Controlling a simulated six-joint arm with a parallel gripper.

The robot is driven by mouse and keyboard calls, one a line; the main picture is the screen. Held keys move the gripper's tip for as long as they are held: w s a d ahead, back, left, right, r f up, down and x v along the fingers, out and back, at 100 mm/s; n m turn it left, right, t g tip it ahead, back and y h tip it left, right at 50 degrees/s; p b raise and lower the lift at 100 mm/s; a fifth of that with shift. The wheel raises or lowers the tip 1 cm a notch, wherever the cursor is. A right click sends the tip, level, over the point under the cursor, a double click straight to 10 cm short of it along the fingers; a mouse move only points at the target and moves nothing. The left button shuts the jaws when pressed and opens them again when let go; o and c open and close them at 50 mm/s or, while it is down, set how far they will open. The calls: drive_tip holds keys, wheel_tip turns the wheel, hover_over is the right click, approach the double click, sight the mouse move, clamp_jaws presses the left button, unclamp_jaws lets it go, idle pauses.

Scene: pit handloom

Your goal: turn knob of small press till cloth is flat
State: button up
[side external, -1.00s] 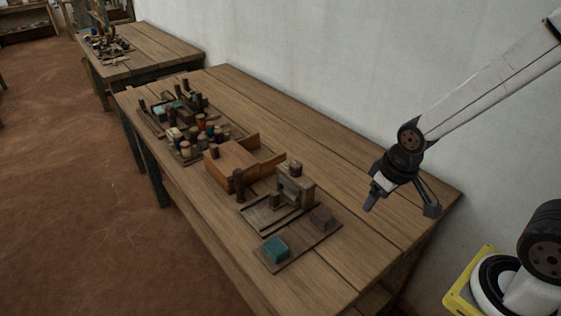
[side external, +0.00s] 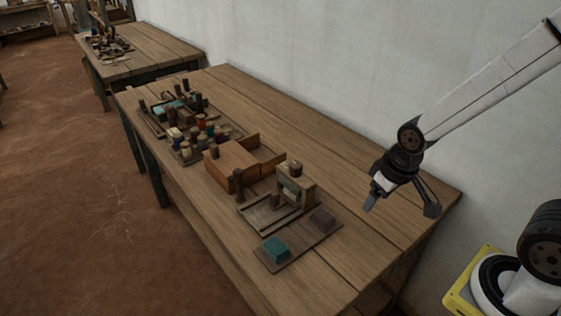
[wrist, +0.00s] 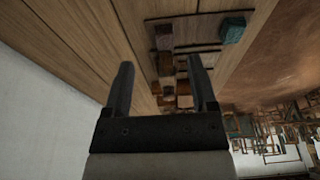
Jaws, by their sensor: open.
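The small press (side external: 296,187) is a wooden frame on the bench, with a round knob (side external: 295,168) on its top. A pale blue-grey patch, perhaps the cloth (side external: 288,190), shows inside the frame; I cannot tell whether it is flat. My gripper (side external: 402,208) is open and empty, above the bench to the right of the press and apart from it. In the wrist view my two gripper fingers (wrist: 161,80) stand wide apart with nothing between them. Small wooden items show beyond them, but I cannot tell the knob there.
The bench (side external: 345,180) is clear between press and wall.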

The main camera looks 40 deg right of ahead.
idle(0.4)
drive_tip(key=shift+o, duration=1.1)
drive_tip(key=n+g, duration=0.3)
drive_tip(key=n, duration=0.4)
hover_over(296, 163)
drive_tip(key=shift+r, duration=0.4)
drive_tip(key=shift+f, duration=0.15)
drive_tip(key=shift+f, duration=3.75)
clamp_jaws()
